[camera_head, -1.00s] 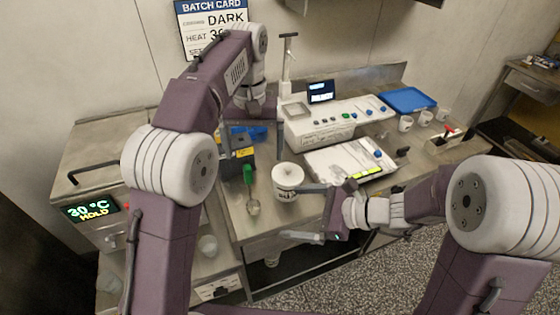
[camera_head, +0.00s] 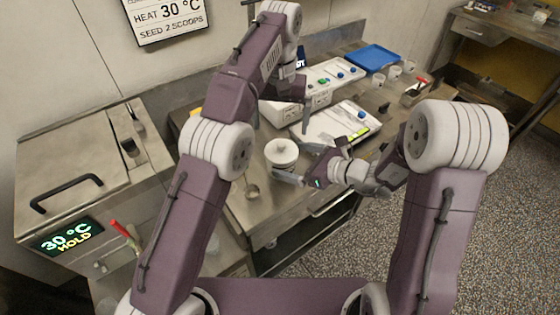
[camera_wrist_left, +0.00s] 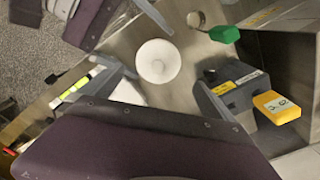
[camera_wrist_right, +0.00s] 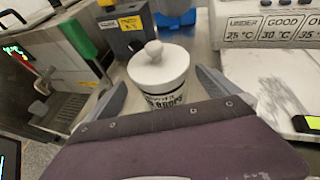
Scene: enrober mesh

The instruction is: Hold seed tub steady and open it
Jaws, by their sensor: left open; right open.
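The seed tub (camera_head: 282,158) is a white round tub with dark print and a white knobbed lid (camera_wrist_right: 158,66), standing upright on the steel bench with the lid on. My right gripper (camera_head: 303,163) is open at the tub's right side; in the right wrist view the tub stands ahead, between the spread fingers (camera_wrist_right: 162,92). My left gripper (camera_head: 298,118) is open above the bench behind the tub, its fingers partly hidden in the head view. In the left wrist view the round lid (camera_wrist_left: 158,61) shows below, between the spread fingers (camera_wrist_left: 155,88), apart from them.
A scoop (camera_head: 252,192) with a green handle (camera_wrist_left: 224,33) lies left of the tub. A white panel (camera_head: 335,122) lies behind right, with a blue tray (camera_head: 372,58) and white cups beyond. The heated unit (camera_head: 80,180) is at left.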

